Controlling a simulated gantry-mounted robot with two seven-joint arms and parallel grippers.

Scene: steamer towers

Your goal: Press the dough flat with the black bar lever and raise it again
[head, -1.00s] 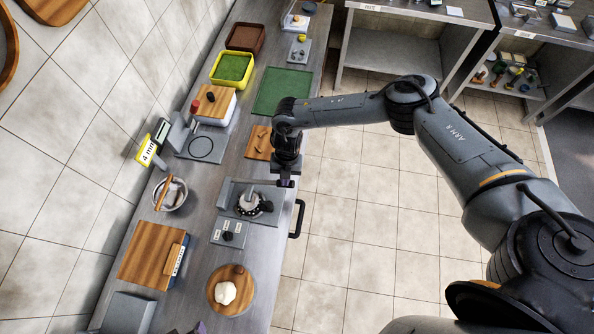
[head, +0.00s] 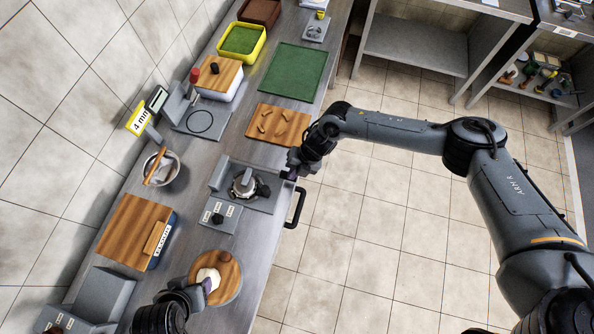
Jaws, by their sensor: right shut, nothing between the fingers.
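The white dough (head: 207,277) lies on a round wooden board (head: 231,287) at the bottom of the head view. My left gripper (head: 201,290) is right at the dough, partly covering it; whether its fingers are open and whether they touch the dough cannot be told. A black bar (head: 298,208) sticks out at the counter's front edge, beside a grey device with a round metal part (head: 244,185); I cannot tell how they join. My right gripper (head: 291,174) is shut and empty, just above the bar's far end; contact is unclear.
A small grey box with labels and a black knob (head: 219,215) stands between the device and the board. A metal bowl (head: 163,170), a wooden-topped box (head: 137,230) and a ring-marked grey plate (head: 200,121) line the wall side. Open floor lies right of the counter.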

